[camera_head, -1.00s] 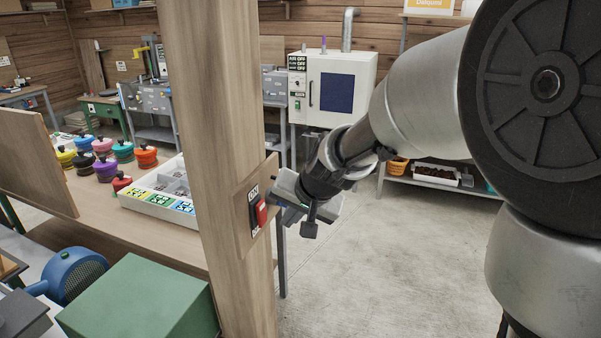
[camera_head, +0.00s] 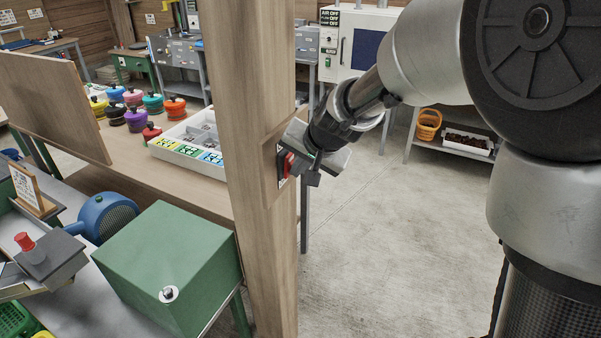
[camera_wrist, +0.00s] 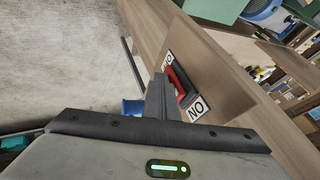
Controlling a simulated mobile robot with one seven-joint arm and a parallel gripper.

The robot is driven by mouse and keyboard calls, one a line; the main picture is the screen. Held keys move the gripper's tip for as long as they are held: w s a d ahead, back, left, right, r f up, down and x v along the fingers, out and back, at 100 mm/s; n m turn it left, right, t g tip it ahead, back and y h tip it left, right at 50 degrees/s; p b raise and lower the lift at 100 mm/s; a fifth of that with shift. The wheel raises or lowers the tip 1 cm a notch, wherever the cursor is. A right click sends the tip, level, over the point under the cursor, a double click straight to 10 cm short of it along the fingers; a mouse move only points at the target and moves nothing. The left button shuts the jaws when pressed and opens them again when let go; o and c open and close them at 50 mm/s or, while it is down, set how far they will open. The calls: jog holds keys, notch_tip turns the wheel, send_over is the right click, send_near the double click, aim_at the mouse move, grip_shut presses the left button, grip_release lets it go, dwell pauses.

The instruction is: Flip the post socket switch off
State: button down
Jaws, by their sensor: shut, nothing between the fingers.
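The post socket switch (camera_head: 284,165) is a red rocker on a wooden board on the right face of the wooden post (camera_head: 258,70). My gripper (camera_head: 300,165) is shut and empty, right at the switch, covering its upper and right parts in the head view. In the wrist view, the red rocker (camera_wrist: 179,80) sits on a dark plate between the "ON" label (camera_wrist: 197,109) and a partly hidden second label (camera_wrist: 169,70). The shut fingers (camera_wrist: 162,98) are beside the rocker; I cannot tell whether they touch it. The rocker's position is unclear.
A green box (camera_head: 170,265) and a blue motor-like machine (camera_head: 108,218) stand left of the post. Behind it, a wooden table (camera_head: 120,165) holds several coloured pots and a white tray (camera_head: 165,155). The floor (camera_head: 400,220) right of the post is clear.

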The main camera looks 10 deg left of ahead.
jog(key=shift+p, duration=0.6)
jog(key=shift+r, duration=0.1)
jog(key=shift+r+p, duration=0.7)
jog(key=shift+r, duration=0.05)
